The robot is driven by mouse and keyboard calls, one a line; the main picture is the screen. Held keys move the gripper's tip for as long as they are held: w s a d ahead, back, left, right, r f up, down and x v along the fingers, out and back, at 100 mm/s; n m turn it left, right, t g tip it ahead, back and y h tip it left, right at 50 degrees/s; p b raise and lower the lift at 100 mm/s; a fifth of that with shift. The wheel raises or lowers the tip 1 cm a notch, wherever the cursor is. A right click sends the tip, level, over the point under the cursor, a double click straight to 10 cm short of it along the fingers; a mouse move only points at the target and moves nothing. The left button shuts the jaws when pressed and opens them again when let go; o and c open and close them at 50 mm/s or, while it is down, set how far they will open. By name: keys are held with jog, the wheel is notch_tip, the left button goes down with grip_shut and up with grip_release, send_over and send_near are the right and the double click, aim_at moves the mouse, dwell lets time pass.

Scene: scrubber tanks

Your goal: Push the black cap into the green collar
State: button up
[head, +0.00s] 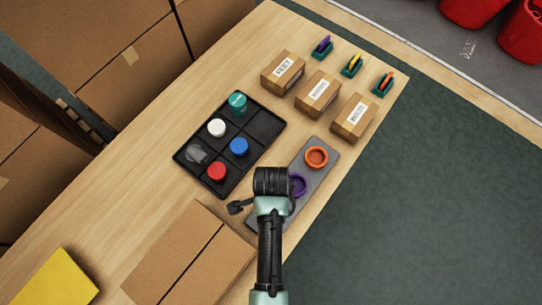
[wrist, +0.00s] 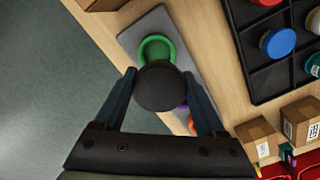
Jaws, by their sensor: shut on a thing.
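The black cap (wrist: 160,88) is held between the two fingers of my gripper (wrist: 160,77), its round dark top facing the wrist camera. The green collar (wrist: 155,42) is a ring on the grey plate (wrist: 178,28), just beyond the cap in the wrist view. The cap overlaps the collar's near rim in the picture, and part of the ring shows past it. I cannot tell whether they touch or how high the cap is. In the head view my arm's end covers the green collar and the cap; the plate (head: 319,172) shows beside it.
On the plate are a purple collar (head: 298,185) and an orange collar (head: 316,157). A black tray (head: 264,126) holds several coloured caps, including red (head: 217,170) and blue (head: 239,146). Small cartons (head: 352,117) stand behind. A large carton (head: 190,252) lies near my arm.

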jog(key=shift+s+f+m, duration=0.25)
jog(key=shift+s+m, duration=0.05)
jog(key=shift+m, duration=0.1)
notch_tip(320, 180, down, 5)
jog(key=b, duration=0.5)
jog(key=shift+b, duration=0.3)
jog(key=shift+f, duration=0.4)
jog(key=shift+f, duration=0.45)
jog(key=shift+f, duration=0.25)
jog(key=shift+f, duration=0.35)
dwell(0.4)
jog(key=shift+s+f, duration=0.1)
jog(key=shift+f, duration=0.15)
dwell(0.4)
